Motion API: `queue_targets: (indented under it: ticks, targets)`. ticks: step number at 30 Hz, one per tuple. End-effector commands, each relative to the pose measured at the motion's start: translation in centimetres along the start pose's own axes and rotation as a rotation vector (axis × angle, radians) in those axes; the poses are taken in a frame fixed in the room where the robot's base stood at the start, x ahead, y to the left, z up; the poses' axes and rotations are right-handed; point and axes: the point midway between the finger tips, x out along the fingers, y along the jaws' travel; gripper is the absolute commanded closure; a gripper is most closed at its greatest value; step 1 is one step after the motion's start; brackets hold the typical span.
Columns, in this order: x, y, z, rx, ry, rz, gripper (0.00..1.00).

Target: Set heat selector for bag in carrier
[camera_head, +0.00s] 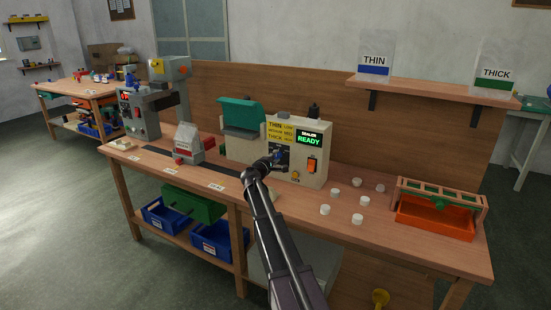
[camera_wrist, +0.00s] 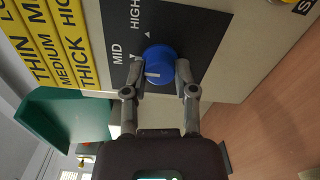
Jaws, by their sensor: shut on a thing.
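The heat selector is a blue knob (camera_wrist: 160,66) on a dark plate marked MID and HIGH in the wrist view. A short white line on it points roughly left, toward the MID side; its exact setting is hard to tell. My gripper (camera_wrist: 163,72) has a finger on each side of the knob and is shut on it. In the head view my gripper (camera_head: 276,161) reaches the front of the cream sealer (camera_head: 312,145) and mostly hides the knob. The sealer's display reads SEALER READY. A wooden rack (camera_head: 480,198) stands over an orange tray (camera_head: 430,217) holding something green.
A yellow chart (camera_wrist: 50,45) pairs THIN with LOW, MEDIUM with MID and THICK with HIGH. An orange switch (camera_head: 312,164) is right of the knob. Several white discs (camera_head: 325,209) lie on the bench. THIN (camera_head: 374,60) and THICK (camera_head: 496,72) bags stand on the shelf.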

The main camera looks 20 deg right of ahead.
Motion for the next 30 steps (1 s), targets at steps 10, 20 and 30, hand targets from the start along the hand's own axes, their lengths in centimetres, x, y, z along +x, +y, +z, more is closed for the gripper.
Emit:
queue_targets:
  ticks: [10,20,30]
  targets:
    - [0.12,0.1,-0.18,-0.003,0.003,0.002,0.61]
    - [0.03,0.05,-0.11,-0.001,0.002,0.001,0.29]
    - [-0.67,0.03,-0.06,0.0,0.002,0.001,0.29]
